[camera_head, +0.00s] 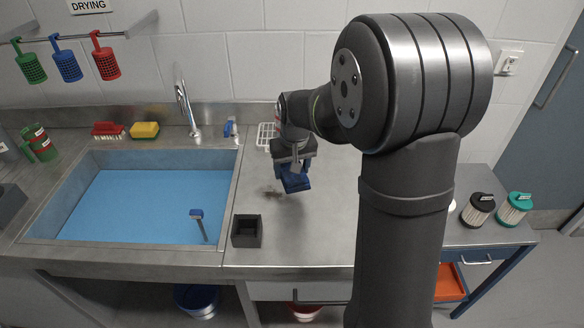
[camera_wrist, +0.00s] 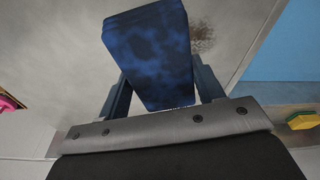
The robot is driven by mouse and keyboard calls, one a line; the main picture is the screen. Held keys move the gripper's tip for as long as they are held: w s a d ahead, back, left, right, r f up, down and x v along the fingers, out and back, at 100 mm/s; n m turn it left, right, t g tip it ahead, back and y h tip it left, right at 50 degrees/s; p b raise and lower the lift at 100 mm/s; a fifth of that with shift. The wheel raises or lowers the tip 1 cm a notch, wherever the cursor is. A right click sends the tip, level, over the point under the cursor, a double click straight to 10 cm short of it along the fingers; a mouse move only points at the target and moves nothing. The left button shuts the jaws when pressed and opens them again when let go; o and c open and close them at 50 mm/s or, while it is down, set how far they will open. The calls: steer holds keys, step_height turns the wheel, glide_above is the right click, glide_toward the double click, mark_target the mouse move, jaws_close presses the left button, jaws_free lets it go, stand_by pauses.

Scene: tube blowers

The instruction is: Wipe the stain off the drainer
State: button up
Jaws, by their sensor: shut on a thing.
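My gripper (camera_head: 292,172) is shut on a dark blue sponge-like block (camera_head: 295,182), held over the steel drainer (camera_head: 320,225) right of the sink. In the wrist view the blue block (camera_wrist: 150,55) sits between the two fingers of my gripper (camera_wrist: 160,85). A brownish speckled stain (camera_head: 273,192) lies on the drainer just left of the block in the head view. In the wrist view the stain (camera_wrist: 201,37) shows beside the block's right edge, and part of it may be hidden. I cannot tell whether the block touches the drainer.
The sink (camera_head: 140,205) with a blue bottom is to the left, with a tap (camera_head: 187,108) behind. A small dark square box (camera_head: 247,231) stands on the drainer's front left. A white wire rack (camera_head: 266,134) is at the back. The drainer's front middle is clear.

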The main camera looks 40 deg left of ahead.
mark_target(255, 193)
steer(key=m, duration=0.3)
steer(key=shift+r+m+h, duration=0.25)
steer(key=shift+m+h, duration=0.05)
steer(key=shift+m, duration=0.1)
steer(key=m, duration=0.3)
steer(key=shift+r+m+t, duration=0.2)
steer(key=shift+m+t, duration=0.1)
steer(key=shift+t, duration=0.1)
steer(key=shift+f, duration=3.55)
steer(key=shift+s+a+f, duration=0.1)
steer(key=shift+f, duration=0.5)
steer(key=shift+s+a+r, duration=0.3)
steer(key=shift+a+r, duration=0.05)
steer(key=shift+r, duration=0.2)
steer(key=shift+c, duration=0.3)
steer(key=shift+s+a+f, duration=0.15)
steer(key=shift+s+a, duration=0.05)
steer(key=shift+s, duration=0.1)
steer(key=shift+s+a+f, duration=0.15)
steer(key=shift+s+a, duration=1.3)
steer(key=shift+a, duration=0.05)
steer(key=shift+s+a+f, duration=0.15)
steer(key=shift+s+a, duration=1.3)
steer(key=shift+s+a+r, duration=0.1)
steer(key=shift+s+a, duration=0.15)
steer(key=shift+w+d, duration=3.9)
steer(key=shift+r, duration=3.95)
